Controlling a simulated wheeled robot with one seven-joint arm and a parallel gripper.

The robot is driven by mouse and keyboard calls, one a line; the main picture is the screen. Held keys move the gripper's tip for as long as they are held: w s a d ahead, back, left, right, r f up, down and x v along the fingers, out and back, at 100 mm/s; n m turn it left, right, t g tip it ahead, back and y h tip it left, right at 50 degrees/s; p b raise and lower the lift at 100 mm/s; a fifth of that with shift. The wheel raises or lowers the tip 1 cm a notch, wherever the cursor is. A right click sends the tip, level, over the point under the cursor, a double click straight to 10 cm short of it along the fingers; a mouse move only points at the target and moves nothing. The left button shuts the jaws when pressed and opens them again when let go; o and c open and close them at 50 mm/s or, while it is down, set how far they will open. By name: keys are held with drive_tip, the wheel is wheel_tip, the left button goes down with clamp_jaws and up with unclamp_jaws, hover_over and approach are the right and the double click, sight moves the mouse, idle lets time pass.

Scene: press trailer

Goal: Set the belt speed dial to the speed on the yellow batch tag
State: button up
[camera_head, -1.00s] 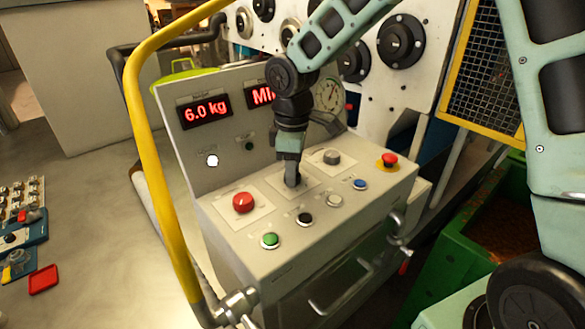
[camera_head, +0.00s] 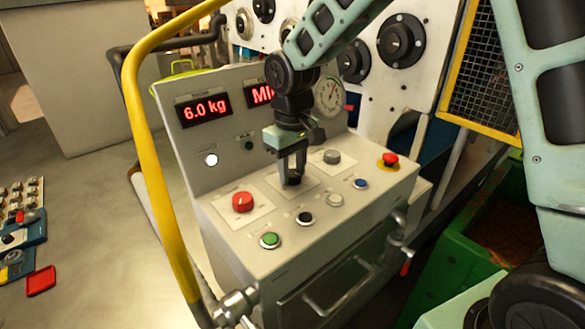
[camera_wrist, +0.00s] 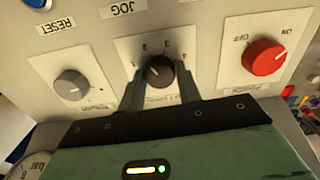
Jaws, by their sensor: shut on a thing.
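The black belt speed dial (camera_wrist: 160,71) sits on a white plate with small numbers around it, between a grey knob and a red knob. My gripper (camera_wrist: 158,94) is shut on the dial, with one finger on each side. In the head view my gripper (camera_head: 291,178) points down at the middle of the console top and its fingers hide most of the dial. I cannot tell which number the dial's mark is at. I cannot make out a yellow batch tag in either view.
A red knob (camera_head: 243,202) and a grey knob (camera_head: 331,156) flank the dial. Green (camera_head: 270,240), black, white and blue buttons line the front, with a red emergency stop (camera_head: 390,159) at right. A yellow rail (camera_head: 150,130) rises at left. The displays (camera_head: 206,110) stand behind.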

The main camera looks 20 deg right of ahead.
sight(292, 173)
drive_tip(key=shift+m, duration=0.3)
drive_tip(key=o, duration=1)
wheel_tip(292, 173, up, 18)
drive_tip(key=b, duration=0.1)
drive_tip(key=shift+f, duration=0.25)
drive_tip(key=s+a+f+n, duration=0.1)
drive_tip(key=s+a+f, duration=0.3)
drive_tip(key=s, duration=0.3)
drive_tip(key=s+a+f+n, duration=0.2)
drive_tip(key=s+a+f, duration=0.25)
drive_tip(key=s, duration=0.35)
drive_tip(key=s+d+f, duration=0.1)
drive_tip(key=s+f, duration=0.2)
drive_tip(key=s, duration=0.3)
drive_tip(key=s+d+f+n, duration=0.1)
drive_tip(key=s+f, duration=0.3)
drive_tip(key=s, duration=0.2)
drive_tip(key=shift+d+f+y, duration=0.2)
drive_tip(key=shift+y, duration=0.1)
